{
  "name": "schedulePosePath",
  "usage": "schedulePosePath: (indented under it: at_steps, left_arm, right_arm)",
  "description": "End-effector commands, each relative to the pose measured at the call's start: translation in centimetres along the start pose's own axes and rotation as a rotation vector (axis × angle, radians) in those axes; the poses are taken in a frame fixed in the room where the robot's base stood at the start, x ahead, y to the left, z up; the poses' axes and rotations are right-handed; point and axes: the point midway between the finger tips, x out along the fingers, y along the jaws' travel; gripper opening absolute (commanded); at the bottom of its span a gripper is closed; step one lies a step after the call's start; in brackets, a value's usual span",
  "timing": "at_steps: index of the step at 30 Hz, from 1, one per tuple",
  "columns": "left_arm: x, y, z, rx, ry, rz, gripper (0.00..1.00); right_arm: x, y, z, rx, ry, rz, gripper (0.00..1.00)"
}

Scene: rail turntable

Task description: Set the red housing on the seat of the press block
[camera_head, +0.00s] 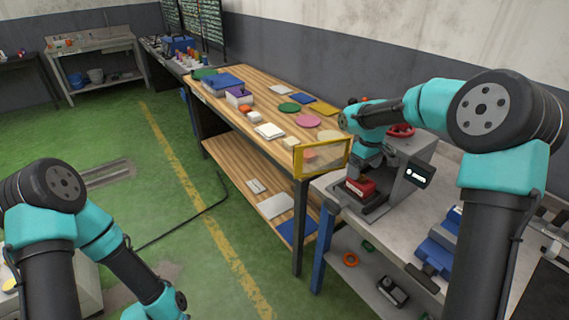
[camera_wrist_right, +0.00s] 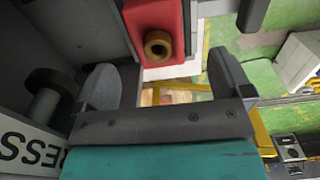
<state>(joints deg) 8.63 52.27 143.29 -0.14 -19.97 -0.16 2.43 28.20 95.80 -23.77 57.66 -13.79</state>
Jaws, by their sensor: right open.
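The red housing (camera_head: 361,186) sits low in the press block (camera_head: 377,205), at the front of the grey press (camera_head: 412,163) on the right bench. In the right wrist view the housing (camera_wrist_right: 177,17) shows at the top with a brass-coloured ring (camera_wrist_right: 157,45) in its face. My right gripper (camera_head: 368,171) is just above and beside the housing. In the wrist view its two fingers (camera_wrist_right: 163,82) are spread apart with nothing between them, and the housing lies beyond the tips. The seat under the housing is hidden, so I cannot tell how fully it rests. My left gripper's fingers are out of frame.
A yellow-framed clear panel (camera_head: 322,157) stands at the end of the wooden table (camera_head: 262,104), close left of the press. Blue parts (camera_head: 437,247) lie on the bench to the right.

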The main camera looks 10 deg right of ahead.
Motion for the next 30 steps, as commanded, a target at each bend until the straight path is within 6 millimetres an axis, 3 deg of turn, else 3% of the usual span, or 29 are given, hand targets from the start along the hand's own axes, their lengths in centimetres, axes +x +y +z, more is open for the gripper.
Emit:
schedulePosePath:
  at_steps: [12, 30]
  left_arm:
    - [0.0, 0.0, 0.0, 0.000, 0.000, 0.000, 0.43]
    - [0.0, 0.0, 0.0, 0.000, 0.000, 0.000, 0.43]
  right_arm:
    - [-1.8, -5.8, -3.2, 0.078, 0.007, -0.003, 0.94]
    - [-4.2, -14.2, -6.3, 0.201, 0.007, -0.007, 0.94]
